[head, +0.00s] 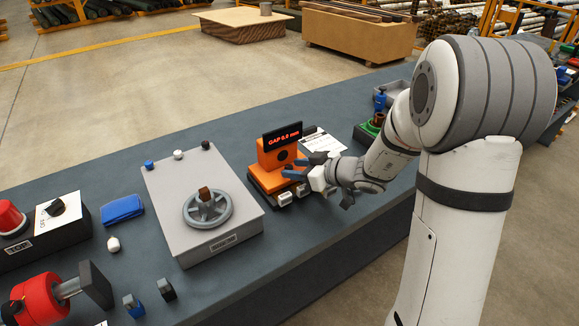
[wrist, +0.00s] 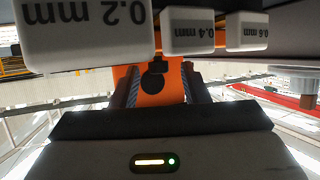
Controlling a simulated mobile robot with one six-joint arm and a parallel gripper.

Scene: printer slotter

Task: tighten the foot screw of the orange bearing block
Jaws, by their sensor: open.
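The orange bearing block (head: 272,160) stands on the bench with a dark round hole in its face. A small display (head: 283,136) on top reads "GAP 0.0 mm". My gripper (head: 303,167), with blue fingertips, is at the block's right front side. Its jaws are open. In the wrist view the orange block (wrist: 158,97) shows between the dark, ribbed fingers of my gripper (wrist: 160,86). I cannot tell whether the fingers touch it. I cannot make out the foot screw in either view.
White pieces marked 0.2 mm (wrist: 85,30), 0.4 mm (wrist: 187,33) and 0.6 mm (wrist: 247,32) hang close in the wrist view. A grey box with a handwheel (head: 208,211) stands left of the block. A white sheet (head: 325,143) lies behind my gripper.

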